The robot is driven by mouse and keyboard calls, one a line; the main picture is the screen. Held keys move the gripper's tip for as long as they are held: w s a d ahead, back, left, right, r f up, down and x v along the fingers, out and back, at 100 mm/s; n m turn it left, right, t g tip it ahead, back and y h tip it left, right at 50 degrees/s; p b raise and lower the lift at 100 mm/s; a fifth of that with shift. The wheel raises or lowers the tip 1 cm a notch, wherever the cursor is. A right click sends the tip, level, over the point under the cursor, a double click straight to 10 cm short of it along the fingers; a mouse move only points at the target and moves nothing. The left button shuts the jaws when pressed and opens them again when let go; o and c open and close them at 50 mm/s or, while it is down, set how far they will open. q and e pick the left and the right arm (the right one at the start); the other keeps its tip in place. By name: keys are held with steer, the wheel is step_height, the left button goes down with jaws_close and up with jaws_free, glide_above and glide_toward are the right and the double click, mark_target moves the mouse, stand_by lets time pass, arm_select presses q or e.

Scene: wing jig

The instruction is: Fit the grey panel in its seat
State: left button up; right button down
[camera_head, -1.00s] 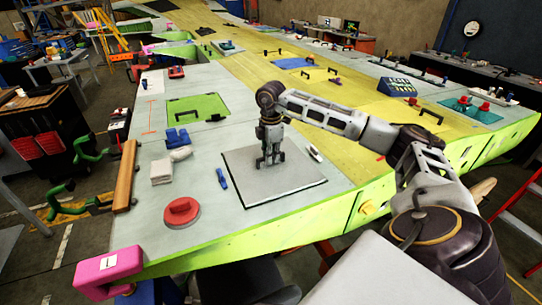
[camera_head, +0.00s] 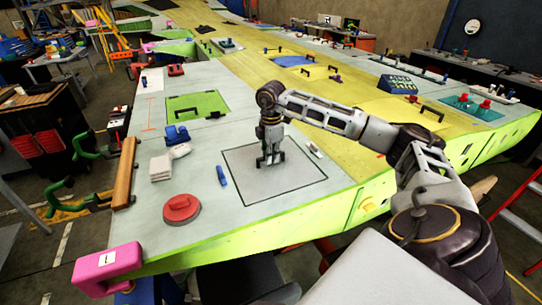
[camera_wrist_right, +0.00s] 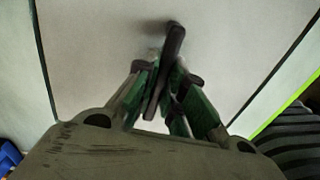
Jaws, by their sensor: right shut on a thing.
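The grey panel (camera_head: 300,184) lies on the pale wing surface, with a thin dark line all around its edges. It looks level with the surface and within the outline of its seat. My right gripper (camera_head: 270,162) points down over the panel's middle. In the right wrist view my right gripper (camera_wrist_right: 165,95) is shut on the dark bar handle (camera_wrist_right: 174,42) of the panel. The panel's grey face (camera_wrist_right: 235,50) fills most of that view, with dark edge lines at left and right. My left gripper is not in view.
A blue marker-like item (camera_head: 222,176) and a red disc (camera_head: 181,208) lie left of the panel. A small white tool (camera_head: 314,149) lies by its far right corner. A green panel (camera_head: 198,105) sits farther back. A pink clamp (camera_head: 107,268) grips the near left corner.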

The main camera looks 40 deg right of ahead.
steer(key=c, duration=1.4)
jaws_free()
steer(key=shift+f, duration=0.1)
step_height(320, 180, up, 12)
steer(key=shift+r, duration=0.1)
steer(key=shift+s, duration=0.15)
stand_by(0.6)
